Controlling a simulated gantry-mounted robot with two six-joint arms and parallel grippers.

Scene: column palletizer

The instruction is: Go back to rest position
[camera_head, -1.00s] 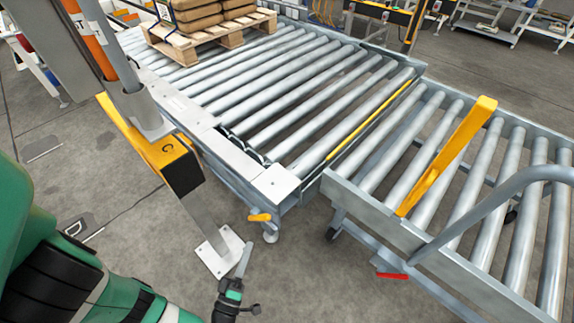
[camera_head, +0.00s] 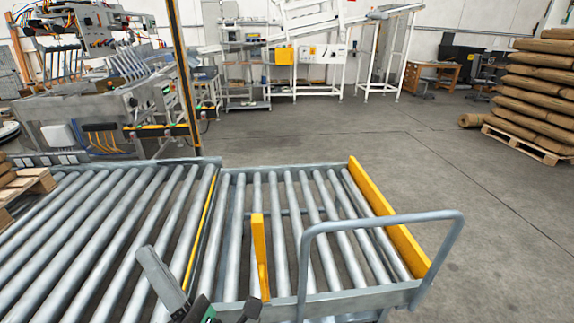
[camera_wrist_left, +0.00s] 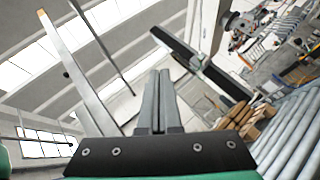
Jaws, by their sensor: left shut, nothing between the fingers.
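My left gripper (camera_head: 158,275) rises from the bottom edge of the head view, above the near part of the grey rollers. In the left wrist view its two grey fingers (camera_wrist_left: 158,100) stand pressed together with nothing between them. They point up toward the ceiling and are clear of everything. My right gripper is not in the head view.
A roller conveyor (camera_head: 90,235) fills the lower left, with a roller cart (camera_head: 420,290) beside it bearing a tubular handle (camera_head: 380,222) and yellow bars (camera_head: 385,220). A pallet (camera_head: 28,190) with sacks shows at the left edge. Stacked sacks (camera_head: 540,85) stand far right; the floor between is open.

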